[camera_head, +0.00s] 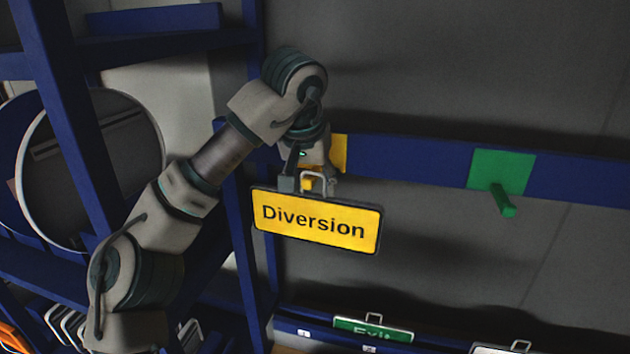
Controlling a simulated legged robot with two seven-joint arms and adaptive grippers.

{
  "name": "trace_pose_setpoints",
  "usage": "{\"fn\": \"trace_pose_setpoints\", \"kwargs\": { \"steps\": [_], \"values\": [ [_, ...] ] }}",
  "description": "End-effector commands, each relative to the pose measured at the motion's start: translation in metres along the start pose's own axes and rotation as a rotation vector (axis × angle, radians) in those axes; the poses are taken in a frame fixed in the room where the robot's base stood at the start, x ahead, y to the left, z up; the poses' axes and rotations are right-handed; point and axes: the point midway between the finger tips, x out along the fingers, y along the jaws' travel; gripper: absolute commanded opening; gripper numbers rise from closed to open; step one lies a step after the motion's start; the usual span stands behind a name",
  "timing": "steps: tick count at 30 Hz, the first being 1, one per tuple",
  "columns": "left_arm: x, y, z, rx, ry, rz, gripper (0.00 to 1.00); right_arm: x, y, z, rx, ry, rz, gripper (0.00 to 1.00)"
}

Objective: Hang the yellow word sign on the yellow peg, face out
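The yellow sign (317,222) reads "Diversion" and faces me, readable, at mid-picture, with its right side slightly lower. Its pale handle (314,175) stands up from its top edge. My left gripper (309,183) is right at the handle, its fingers around the handle's two sides. I cannot tell whether they press on it. A yellow backing plate (340,153) shows behind the gripper on the blue rail. A small yellow bit shows inside the handle, perhaps the peg's end; the rest of the peg is hidden. My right gripper is not in view.
A green plate with a green peg (503,200) is on the blue rail (410,160) to the right, empty. A green "Exit" sign (373,329) stands in a low blue rack below. A blue frame and a round sign (90,168) are at left.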

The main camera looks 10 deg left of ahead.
Motion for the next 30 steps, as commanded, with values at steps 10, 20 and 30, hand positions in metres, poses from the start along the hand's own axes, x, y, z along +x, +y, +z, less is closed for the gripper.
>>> {"fn": "trace_pose_setpoints", "kwargs": {
  "steps": [10, 20, 30],
  "values": [
    [-0.001, 0.001, 0.0, 0.0, -0.001, -0.001, 0.81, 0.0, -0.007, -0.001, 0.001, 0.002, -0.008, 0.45],
    [-0.046, -0.001, -0.001, -0.004, 0.003, -0.002, 0.81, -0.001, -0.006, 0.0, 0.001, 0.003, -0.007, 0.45],
    [-0.073, -0.003, -0.002, -0.002, -0.001, 0.001, 0.81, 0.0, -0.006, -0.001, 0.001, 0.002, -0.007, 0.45]
  ]
}}
